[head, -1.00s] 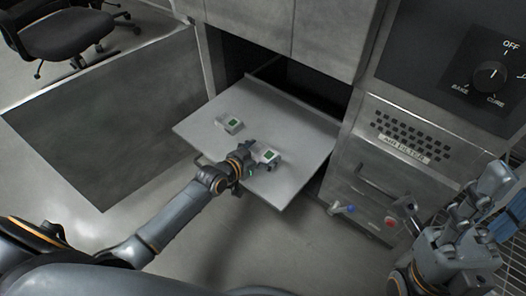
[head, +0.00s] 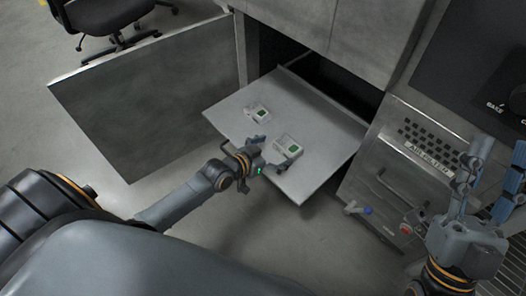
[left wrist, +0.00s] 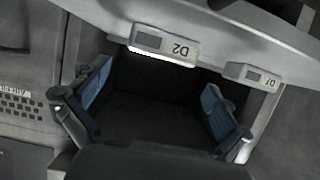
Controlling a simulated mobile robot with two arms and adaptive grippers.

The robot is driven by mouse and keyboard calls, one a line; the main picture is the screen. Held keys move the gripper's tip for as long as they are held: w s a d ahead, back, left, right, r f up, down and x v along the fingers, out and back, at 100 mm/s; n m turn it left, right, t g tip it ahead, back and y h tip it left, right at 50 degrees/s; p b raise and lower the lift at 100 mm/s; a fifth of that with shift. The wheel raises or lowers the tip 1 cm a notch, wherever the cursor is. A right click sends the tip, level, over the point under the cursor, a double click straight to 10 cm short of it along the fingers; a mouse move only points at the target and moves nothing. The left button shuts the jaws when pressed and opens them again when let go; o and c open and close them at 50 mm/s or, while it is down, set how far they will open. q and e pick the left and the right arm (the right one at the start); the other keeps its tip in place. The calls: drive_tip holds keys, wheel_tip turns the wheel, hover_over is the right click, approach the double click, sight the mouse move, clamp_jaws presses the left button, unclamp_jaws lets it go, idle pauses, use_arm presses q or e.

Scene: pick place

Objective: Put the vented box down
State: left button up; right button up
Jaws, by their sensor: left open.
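I cannot tell which is the vented box, as no vents show clearly. My right gripper (head: 492,170) is open and empty, away from the shelf.
A dark opening lies behind the shelf under grey cabinet fronts (head: 300,20). An open door panel (head: 150,95) stands at left. A vented front panel (head: 425,140) with a handle and knobs is at right. An office chair (head: 105,15) is far left; bare floor lies in front.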

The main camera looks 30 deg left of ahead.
use_arm(q)
drive_tip(key=p+v, duration=0.2)
drive_tip(key=v, duration=0.4)
drive_tip(key=s+d+r+t+h, duration=0.15)
drive_tip(key=d+r, duration=0.25)
drive_tip(key=r, duration=0.4)
drive_tip(key=d+r+t, duration=0.3)
drive_tip(key=d+r, duration=0.2)
drive_tip(key=r, duration=0.2)
drive_tip(key=s+r+t, duration=0.2)
drive_tip(key=r, duration=0.6)
drive_tip(key=s+r+n+t, duration=0.1)
drive_tip(key=s+r+t, duration=0.1)
drive_tip(key=r, duration=0.6)
drive_tip(key=shift+d+r, duration=0.3)
drive_tip(key=shift+d, duration=0.1)
use_arm(e)
drive_tip(key=w+f+g+h, duration=0.2)
drive_tip(key=w+f+g, duration=0.3)
drive_tip(key=w+f, duration=0.1)
drive_tip(key=shift+a+f+g, duration=0.3)
drive_tip(key=shift+f, duration=0.15)
use_arm(q)
drive_tip(key=shift+f+t, duration=0.1)
drive_tip(key=shift+t, duration=0.15)
